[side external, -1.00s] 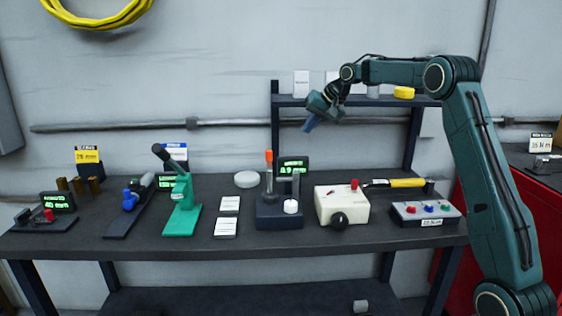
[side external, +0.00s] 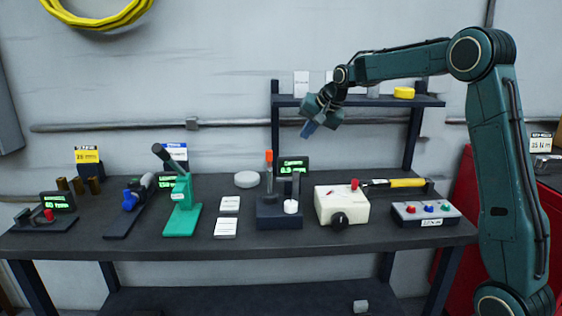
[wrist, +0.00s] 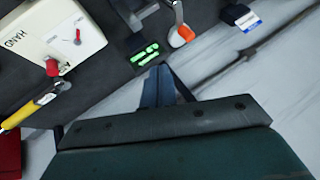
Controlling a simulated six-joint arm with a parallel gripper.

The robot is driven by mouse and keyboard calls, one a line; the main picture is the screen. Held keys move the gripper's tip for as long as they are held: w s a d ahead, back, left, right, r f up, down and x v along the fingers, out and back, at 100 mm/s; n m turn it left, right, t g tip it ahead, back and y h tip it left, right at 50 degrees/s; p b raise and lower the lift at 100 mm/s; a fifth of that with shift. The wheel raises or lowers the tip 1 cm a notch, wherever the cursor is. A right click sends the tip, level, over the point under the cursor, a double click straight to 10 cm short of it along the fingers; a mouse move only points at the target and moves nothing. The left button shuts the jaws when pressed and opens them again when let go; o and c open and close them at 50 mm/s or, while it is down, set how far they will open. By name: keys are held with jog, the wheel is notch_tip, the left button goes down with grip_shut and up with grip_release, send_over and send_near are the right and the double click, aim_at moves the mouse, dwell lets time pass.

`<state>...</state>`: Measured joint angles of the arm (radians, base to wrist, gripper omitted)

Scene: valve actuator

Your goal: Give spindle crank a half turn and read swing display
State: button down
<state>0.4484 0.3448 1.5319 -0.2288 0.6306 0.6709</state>
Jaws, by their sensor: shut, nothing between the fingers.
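My gripper (side external: 309,130) is shut and empty, hanging in the air in front of the shelf, well above the bench. Its blue fingers also show in the wrist view (wrist: 158,88). A cream box (side external: 340,206) with a red knob (side external: 354,184) and a black front knob (side external: 339,220) stands on the bench; its lettering reads "HAND" in the wrist view. A green-lit display (side external: 293,167) stands behind a dark stand with an orange-tipped lever (side external: 269,157); it also shows in the wrist view (wrist: 145,54). I cannot tell which part is the spindle crank or which display shows swing.
A green lever press (side external: 182,207), a blue-handled device (side external: 130,200) and a red-knobbed device (side external: 48,217) with a display (side external: 57,202) stand at left. A button box (side external: 426,212) and yellow-handled tool (side external: 407,183) lie at right. The shelf (side external: 360,100) is behind my gripper.

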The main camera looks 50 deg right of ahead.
jog(key=w+a+f, duration=0.1)
jog(key=w+f, duration=0.7)
jog(key=w, duration=0.1)
jog(key=shift+w, duration=0.25)
dwell(0.5)
jog(key=shift+a, duration=0.1)
jog(key=shift+w+a+n+y, duration=0.25)
jog(key=shift+w+n+y, duration=0.15)
jog(key=shift+w+n, duration=0.2)
jog(key=shift+s+d, duration=0.1)
jog(key=shift+s, duration=0.05)
